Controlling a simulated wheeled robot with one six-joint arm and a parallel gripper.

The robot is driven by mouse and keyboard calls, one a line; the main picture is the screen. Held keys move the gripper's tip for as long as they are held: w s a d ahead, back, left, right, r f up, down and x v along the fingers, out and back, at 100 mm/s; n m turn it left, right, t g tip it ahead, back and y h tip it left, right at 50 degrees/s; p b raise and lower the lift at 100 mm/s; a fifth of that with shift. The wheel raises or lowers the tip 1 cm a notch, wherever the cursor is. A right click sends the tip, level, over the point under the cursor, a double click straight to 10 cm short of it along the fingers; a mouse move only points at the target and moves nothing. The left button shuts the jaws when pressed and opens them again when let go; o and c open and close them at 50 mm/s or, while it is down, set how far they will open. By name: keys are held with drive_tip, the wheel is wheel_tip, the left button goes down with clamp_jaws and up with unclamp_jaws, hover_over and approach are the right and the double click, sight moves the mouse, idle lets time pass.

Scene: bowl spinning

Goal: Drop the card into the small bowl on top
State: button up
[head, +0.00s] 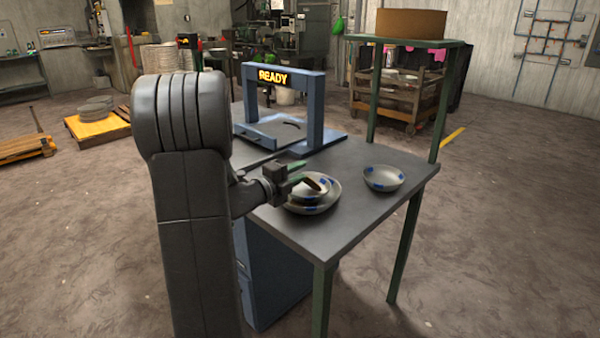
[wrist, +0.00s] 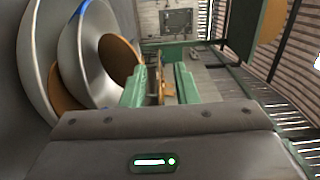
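My gripper (head: 303,177) has two green fingers just over the stacked bowls. In the wrist view the fingers (wrist: 160,84) stand apart with a visible gap. A thin brown strip shows in that gap; I cannot tell whether it is the card edge-on or background. The small bowl (head: 325,183), grey with blue marks, sits inside a larger bowl (head: 325,205) on the table. The wrist view shows the small bowl (wrist: 82,45) and large bowl (wrist: 30,50) at left. A brown round patch shows inside the small bowl; I cannot tell if it is the card.
Another bowl (head: 384,180) with blue marks stands apart on the right of the grey table (head: 345,233). A blue frame (head: 318,112) with a lit READY sign stands behind the stack. A green-legged shelf (head: 447,95) is at the back right.

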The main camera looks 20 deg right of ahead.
drive_tip(key=v, duration=1.2)
drive_tip(key=shift+a, duration=0.3)
drive_tip(key=shift+d, duration=0.15)
drive_tip(key=x, duration=1.3)
drive_tip(key=shift+s, duration=0.15)
drive_tip(key=r+p, duration=0.1)
drive_tip(key=r, duration=0.1)
drive_tip(key=r+p, duration=0.1)
drive_tip(key=r, duration=0.1)
drive_tip(key=shift+d+p, duration=0.25)
drive_tip(key=shift+p, duration=0.05)
